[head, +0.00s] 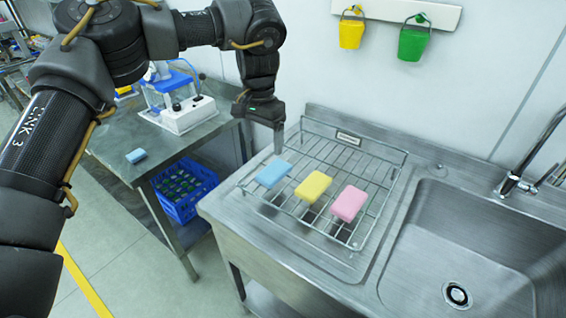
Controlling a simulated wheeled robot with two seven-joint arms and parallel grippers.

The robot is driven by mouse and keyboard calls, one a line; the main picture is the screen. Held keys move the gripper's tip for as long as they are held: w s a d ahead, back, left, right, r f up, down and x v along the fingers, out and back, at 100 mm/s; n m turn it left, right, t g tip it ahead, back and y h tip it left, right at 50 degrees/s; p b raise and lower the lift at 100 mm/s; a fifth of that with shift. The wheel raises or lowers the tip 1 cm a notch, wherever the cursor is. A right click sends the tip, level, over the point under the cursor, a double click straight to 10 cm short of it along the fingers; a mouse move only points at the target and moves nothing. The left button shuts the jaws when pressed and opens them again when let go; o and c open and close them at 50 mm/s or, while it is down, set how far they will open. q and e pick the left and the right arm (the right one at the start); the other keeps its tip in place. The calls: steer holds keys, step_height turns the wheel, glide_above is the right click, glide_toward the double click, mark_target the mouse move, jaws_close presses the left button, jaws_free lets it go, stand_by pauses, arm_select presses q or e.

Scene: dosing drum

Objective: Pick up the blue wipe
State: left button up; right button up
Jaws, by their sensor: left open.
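A light blue wipe (273,174) lies on the wire rack (365,150) on the sink's drainboard, leftmost in a row with a yellow wipe (313,187) and a pink wipe (348,203). Another small blue block (136,155) lies on the steel side table at left. My left gripper (279,148) points down just behind the blue wipe on the rack. It is open, with nothing seen between its fingers. It looks apart from the wipe, though the exact gap is hard to judge. My right gripper is out of view.
The sink basin (470,250) and tap (530,160) are at right. A yellow bucket (351,33) and a green bucket (412,43) hang on the wall. A white and blue device (185,112) stands on the side table (105,150), above a blue crate (183,208).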

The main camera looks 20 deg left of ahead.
arm_select(q)
glide_above(270, 173)
steer(key=f, duration=0.5)
steer(key=shift+s+p, duration=0.2)
steer(key=shift+p, duration=0.15)
steer(key=shift+s+a+f, duration=0.1)
steer(key=shift+a+f, duration=0.05)
steer(key=shift+a, duration=0.05)
steer(key=shift+f, duration=0.1)
steer(key=shift+d+f+p, duration=0.1)
steer(key=shift+f+p, duration=0.25)
steer(key=shift+p, duration=0.1)
steer(key=f, duration=0.1)
steer(key=f+p, duration=0.1)
steer(key=f, duration=0.1)
steer(key=shift+w+d+f, duration=0.15)
steer(key=shift+w+f, duration=0.1)
steer(key=shift+f, duration=0.4)
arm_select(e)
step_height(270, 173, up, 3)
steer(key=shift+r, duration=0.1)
